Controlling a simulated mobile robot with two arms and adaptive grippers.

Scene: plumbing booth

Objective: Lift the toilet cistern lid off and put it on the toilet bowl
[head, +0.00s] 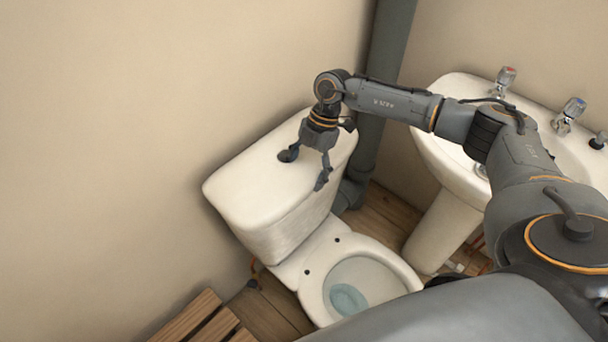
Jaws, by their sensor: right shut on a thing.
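The white cistern lid (248,186) lies on top of the white cistern (292,236) against the wall; I see no clear gap between them. My right gripper (305,168) comes down on the lid from above, towards its right half. One finger is over the lid's top and the other is at its front edge, so it is shut on the lid. The toilet bowl (312,296) is below and in front of the cistern, open, with water in it. My left gripper is not in view.
A white washbasin (443,145) with taps (568,112) on a pedestal (432,232) stands at the right. A grey pipe (388,60) runs up the corner behind the cistern. A wooden slatted board (190,315) lies at the lower left.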

